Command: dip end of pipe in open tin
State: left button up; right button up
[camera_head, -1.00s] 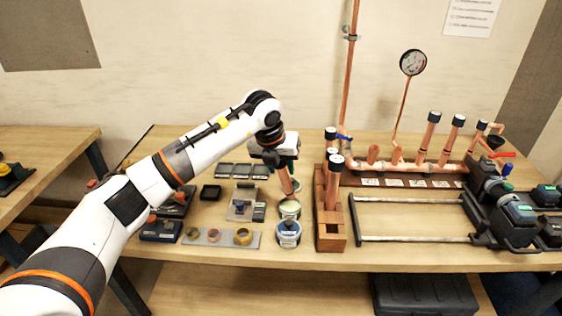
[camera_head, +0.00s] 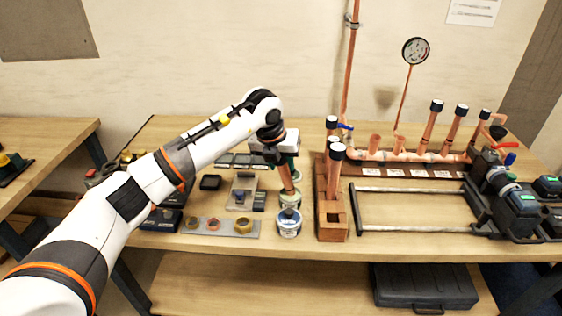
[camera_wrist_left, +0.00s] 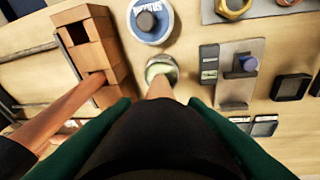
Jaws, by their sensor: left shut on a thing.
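My left gripper (camera_head: 284,165) is shut on a copper pipe (camera_head: 287,180), which points down, slightly tilted. The pipe's lower end meets the mouth of the open tin (camera_head: 290,201) and seems to be inside its rim; how deep is hidden. In the left wrist view the pipe (camera_wrist_left: 160,88) runs between my green fingers (camera_wrist_left: 158,106) to the open tin (camera_wrist_left: 161,65), whose pale green contents show beyond it. My right gripper is not in view.
A blue-labelled tin (camera_head: 289,225) stands just in front of the open tin. A wooden block rack (camera_head: 332,232) with upright capped pipes is close on the right. A grey plate with rings (camera_head: 220,227) lies left. A metal rail frame (camera_head: 415,229) is farther right.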

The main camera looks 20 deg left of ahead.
pick_arm(q)
jog(key=shift+f+b, duration=0.45)
jog(key=shift+f, duration=0.15)
dwell(0.4)
jog(key=shift+f, duration=0.1)
dwell(1.4)
jog(key=shift+r+p, duration=1.65)
jog(key=shift+r, duration=1.95)
jog(key=shift+s+f, duration=0.1)
